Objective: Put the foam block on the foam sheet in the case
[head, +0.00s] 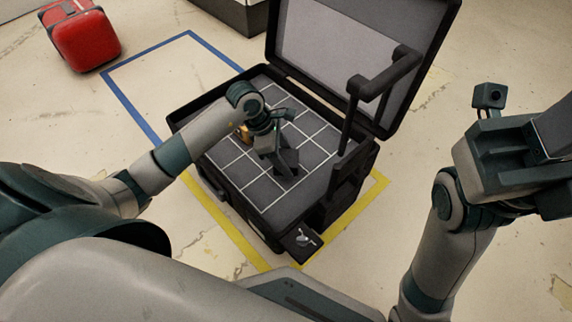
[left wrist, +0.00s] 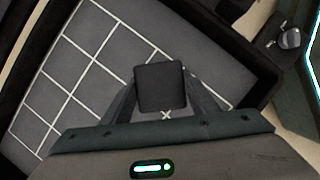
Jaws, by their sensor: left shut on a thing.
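The open black case (head: 232,200) stands on the floor with its lid (head: 338,50) up at the back. A dark grey foam sheet (head: 228,152) with a white line grid lies in it and also shows in the left wrist view (left wrist: 88,75). My left gripper (head: 284,163) is over the right part of the sheet, shut on the black foam block (left wrist: 160,88). In the left wrist view the block sits between the fingers, with a small white x mark just below it. I cannot tell whether the block touches the sheet. My right arm is at the right; its fingers are out of view.
A black handle (head: 385,75) rises at the case's right side. A small tray with a metallic item (head: 303,238) juts from the front. Yellow and blue tape marks the floor. A red case (head: 85,38) stands at the upper left.

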